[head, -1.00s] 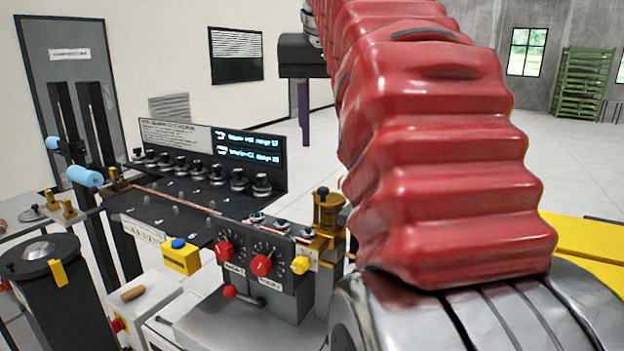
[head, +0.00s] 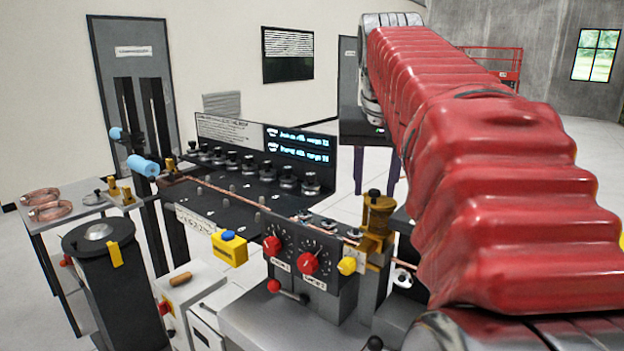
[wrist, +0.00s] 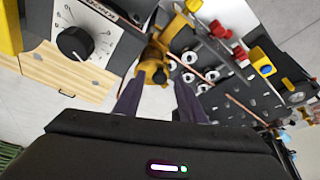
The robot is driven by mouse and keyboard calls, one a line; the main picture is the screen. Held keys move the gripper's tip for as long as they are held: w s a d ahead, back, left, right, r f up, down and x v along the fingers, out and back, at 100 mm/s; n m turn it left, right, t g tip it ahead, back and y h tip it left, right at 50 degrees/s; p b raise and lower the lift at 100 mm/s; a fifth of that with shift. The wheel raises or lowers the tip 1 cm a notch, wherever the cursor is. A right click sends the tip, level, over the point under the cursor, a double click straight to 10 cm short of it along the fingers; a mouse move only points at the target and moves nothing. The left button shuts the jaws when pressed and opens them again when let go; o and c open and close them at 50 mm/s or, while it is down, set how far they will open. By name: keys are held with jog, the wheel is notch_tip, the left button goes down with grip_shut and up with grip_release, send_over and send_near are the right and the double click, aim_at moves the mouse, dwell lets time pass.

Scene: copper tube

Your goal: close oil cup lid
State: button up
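The brass oil cup (head: 376,218) stands at the right end of the black bench, with a small dark knob on top. Whether its lid is open or shut is too small to tell. In the wrist view the brass cup (wrist: 154,62) is just beyond and between my fingertips. My gripper (head: 375,182) points down above and slightly behind the cup in the head view, with its two purple fingers spread. The gripper also shows in the wrist view (wrist: 158,88), open, with nothing held between its fingers.
A copper tube (head: 240,195) runs along the bench to the cup. Red and yellow knobs (head: 308,263) are on the front panel. Several black-topped valves (head: 288,178) line the back. In the wrist view a dial box (wrist: 80,40) is at the left.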

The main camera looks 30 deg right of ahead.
grip_shut()
dwell(0.5)
jog(key=shift+d, duration=0.1)
jog(key=shift+s+d+n+t+y, duration=0.1)
jog(key=shift+d+n+t+y, duration=0.2)
jog(key=shift+n, duration=0.6)
jog(key=shift+s+d+n+t+y, duration=0.1)
jog(key=shift+d+n+t+y, duration=0.15)
jog(key=shift+n, duration=0.65)
grip_release()
